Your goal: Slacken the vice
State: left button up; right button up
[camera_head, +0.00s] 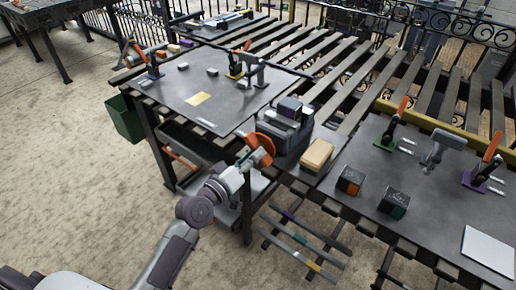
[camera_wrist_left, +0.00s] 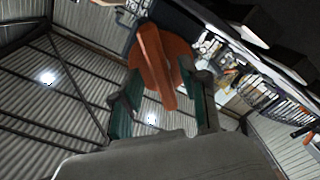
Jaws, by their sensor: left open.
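The vice (camera_head: 292,112) is a dark grey block-like body at the table's front edge, in the middle of the head view. Its orange round handwheel (camera_head: 260,142) faces my side. In the left wrist view the orange wheel (camera_wrist_left: 185,60) shows close up, with a raised orange bar (camera_wrist_left: 155,65) across it. My left gripper (camera_head: 254,158) is at the wheel. Its teal fingers (camera_wrist_left: 165,92) are open, one on each side of the bar's lower end. I cannot tell whether they touch it. The jaw gap of the vice is not clear. My right gripper is not in view.
A tan block (camera_head: 317,155) lies right of the vice. Two dark cubes (camera_head: 350,180) (camera_head: 393,204) and several orange-handled clamps (camera_head: 484,165) stand on the right table. A green bin (camera_head: 125,118) hangs at the left table. Open floor lies in front.

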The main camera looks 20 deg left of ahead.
pick_arm(q)
jog(key=shift+x, duration=1.4)
grip_shut()
